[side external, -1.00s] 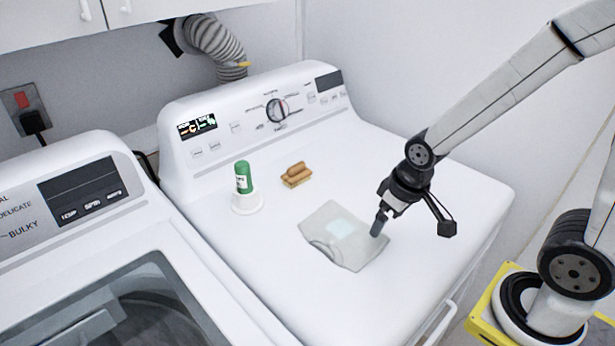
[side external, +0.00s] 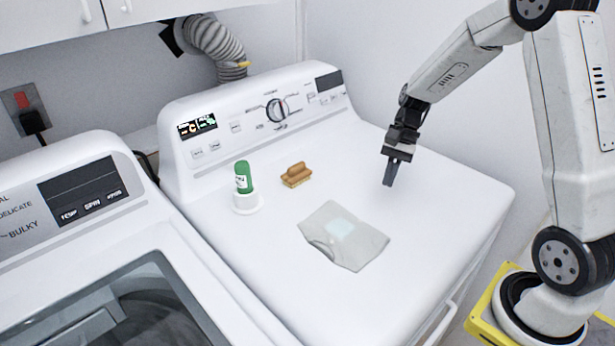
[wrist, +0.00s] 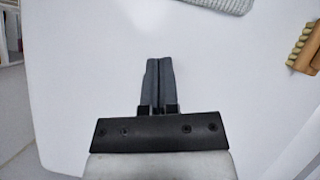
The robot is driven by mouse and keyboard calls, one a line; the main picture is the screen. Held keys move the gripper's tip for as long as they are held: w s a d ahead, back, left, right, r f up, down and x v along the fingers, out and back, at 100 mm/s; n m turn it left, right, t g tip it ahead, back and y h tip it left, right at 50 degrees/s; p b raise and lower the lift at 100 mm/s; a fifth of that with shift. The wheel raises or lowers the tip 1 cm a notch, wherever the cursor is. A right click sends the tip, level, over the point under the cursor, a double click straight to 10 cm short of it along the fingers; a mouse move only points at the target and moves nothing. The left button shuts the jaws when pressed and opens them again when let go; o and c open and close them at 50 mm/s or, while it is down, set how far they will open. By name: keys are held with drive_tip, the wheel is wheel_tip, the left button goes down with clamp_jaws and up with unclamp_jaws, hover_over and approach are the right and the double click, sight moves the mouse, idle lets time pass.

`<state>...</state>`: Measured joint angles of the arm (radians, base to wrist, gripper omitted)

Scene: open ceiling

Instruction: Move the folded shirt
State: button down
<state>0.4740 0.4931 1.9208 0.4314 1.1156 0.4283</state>
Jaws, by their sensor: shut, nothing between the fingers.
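The folded shirt (side external: 352,247) is a flat, pale grey-green piece of cloth with a lighter patch in its middle. It lies on the white machine top (side external: 430,215), with one edge slightly curled at the left. In the wrist view a grey cloth edge (wrist: 222,4), likely the shirt, shows at the top. My gripper (side external: 389,184) is above the machine top, behind and to the right of the shirt and apart from it. In the wrist view my gripper's fingers (wrist: 159,62) are together with nothing between them.
A wooden brush (side external: 296,176) lies behind the shirt; it also shows in the wrist view (wrist: 306,45). A green bottle (side external: 243,177) stands on a white round base to the left. The control panel (side external: 255,115) rises at the back. The right of the machine top is clear.

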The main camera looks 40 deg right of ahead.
sight(330, 238)
drive_tip(key=d+m+y, duration=0.1)
drive_tip(key=w+d+m+y, duration=0.1)
drive_tip(key=d, duration=0.1)
drive_tip(key=w+d+m+t+y, duration=0.1)
drive_tip(key=d+m, duration=0.1)
drive_tip(key=shift+d+r, duration=0.15)
drive_tip(key=shift+r, duration=0.25)
drive_tip(key=shift+s, duration=0.1)
drive_tip(key=x, duration=1)
drive_tip(key=shift+a, duration=0.25)
drive_tip(key=a, duration=0.2)
drive_tip(key=shift+s+a+r, duration=0.15)
drive_tip(key=shift+a, duration=0.75)
drive_tip(key=a, duration=0.8)
drive_tip(key=s+a, duration=0.1)
drive_tip(key=a, duration=0.3)
drive_tip(key=shift+a, duration=0.3)
drive_tip(key=shift+w+d, duration=0.1)
